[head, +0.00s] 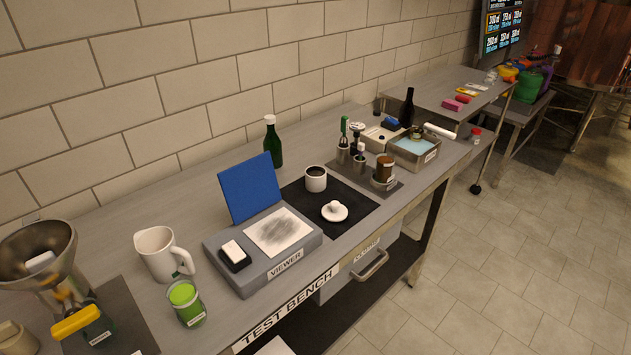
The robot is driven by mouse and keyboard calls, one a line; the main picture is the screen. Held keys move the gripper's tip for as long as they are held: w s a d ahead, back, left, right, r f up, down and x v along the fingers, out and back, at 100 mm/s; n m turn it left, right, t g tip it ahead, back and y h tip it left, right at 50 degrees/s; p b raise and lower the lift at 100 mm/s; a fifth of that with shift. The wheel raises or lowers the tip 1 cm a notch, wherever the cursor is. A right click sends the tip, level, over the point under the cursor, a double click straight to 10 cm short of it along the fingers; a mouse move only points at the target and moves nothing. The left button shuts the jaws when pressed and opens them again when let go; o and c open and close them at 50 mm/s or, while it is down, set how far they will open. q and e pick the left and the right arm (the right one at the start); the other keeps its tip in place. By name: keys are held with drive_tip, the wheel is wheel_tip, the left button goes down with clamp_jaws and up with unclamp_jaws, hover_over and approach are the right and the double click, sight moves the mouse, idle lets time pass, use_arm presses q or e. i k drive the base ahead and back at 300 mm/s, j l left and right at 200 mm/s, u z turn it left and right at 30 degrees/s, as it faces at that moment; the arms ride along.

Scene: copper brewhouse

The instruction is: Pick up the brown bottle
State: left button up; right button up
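A very dark, slim bottle (408,110) stands upright toward the back right of the test bench, by the joint with the farther table. It looks almost black, so I cannot tell whether it is brown. A short brown jar-like container (384,168) with a pale label stands near the bench's front edge, right of centre. A green bottle (273,145) with a white cap stands by the wall behind the blue-lidded viewer. Neither of my grippers shows in the head view.
The test bench (130,210) also holds a viewer (225,268), a white jug (160,254), a green-filled glass (187,303), a black mat with a dark-filled cup (316,178), and a steel tray (425,155). A metal funnel (40,255) stands at left. Floor is clear at right.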

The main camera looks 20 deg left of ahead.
sight(406, 113)
drive_tip(key=z, duration=0.4)
drive_tip(key=i+l+z, duration=0.15)
drive_tip(key=i+z, duration=0.55)
drive_tip(key=i, duration=4.1)
drive_tip(key=i+u, duration=0.1)
drive_tip(key=u, duration=0.35)
drive_tip(key=i+u, duration=0.15)
drive_tip(key=u, duration=0.3)
drive_tip(key=l+u, duration=0.1)
drive_tip(key=u, duration=0.3)
drive_tip(key=i+l+u, duration=0.15)
drive_tip(key=u, duration=0.3)
